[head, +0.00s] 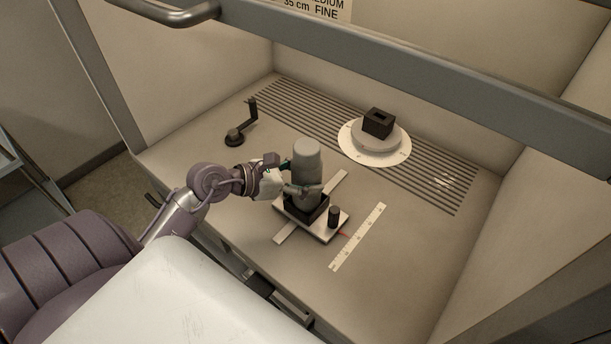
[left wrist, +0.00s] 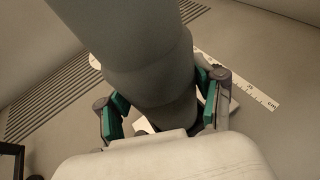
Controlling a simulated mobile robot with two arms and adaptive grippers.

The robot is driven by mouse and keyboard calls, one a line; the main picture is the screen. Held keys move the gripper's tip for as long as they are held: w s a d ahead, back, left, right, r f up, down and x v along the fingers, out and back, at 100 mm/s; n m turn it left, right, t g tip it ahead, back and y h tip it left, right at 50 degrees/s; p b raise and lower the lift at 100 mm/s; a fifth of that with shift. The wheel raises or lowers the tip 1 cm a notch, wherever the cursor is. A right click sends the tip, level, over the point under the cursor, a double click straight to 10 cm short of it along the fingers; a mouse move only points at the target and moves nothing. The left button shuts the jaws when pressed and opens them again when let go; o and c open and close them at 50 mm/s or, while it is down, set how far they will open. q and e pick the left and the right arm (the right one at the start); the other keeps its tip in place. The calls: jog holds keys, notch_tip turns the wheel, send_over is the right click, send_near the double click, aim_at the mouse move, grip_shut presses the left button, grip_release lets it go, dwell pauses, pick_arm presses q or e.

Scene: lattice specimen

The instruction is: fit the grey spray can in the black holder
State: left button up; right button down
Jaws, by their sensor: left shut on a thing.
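The grey spray can (head: 307,158) stands about upright over the black holder (head: 318,212). Its lower end meets or overlaps the holder's top in the head view; I cannot tell how deep it sits. The holder is a dark square block on a light sliding plate (head: 325,233). My left gripper (head: 305,188) is shut on the can's lower part, coming from the left. In the left wrist view the can (left wrist: 150,60) runs between the green finger pads of the gripper (left wrist: 162,103), which hide its lower end with the holder. My right gripper is not in view.
A black knob (head: 333,215) stands on the plate, beside a white ruler (head: 358,237). A slotted black block (head: 379,122) sits on a white round stand (head: 347,146) at the back. A dark bent stand (head: 236,137) is at left. A grey sash bar (head: 400,80) crosses above the cabinet opening.

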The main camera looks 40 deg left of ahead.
aim_at(293, 179)
pick_arm(q)
jog(key=shift+f, duration=0.25)
jog(key=o, duration=1.1)
jog(key=shift+o, duration=0.6)
jog(key=shift+s+r, duration=0.1)
jog(key=shift+v, duration=2.45)
jog(key=v, duration=1.2)
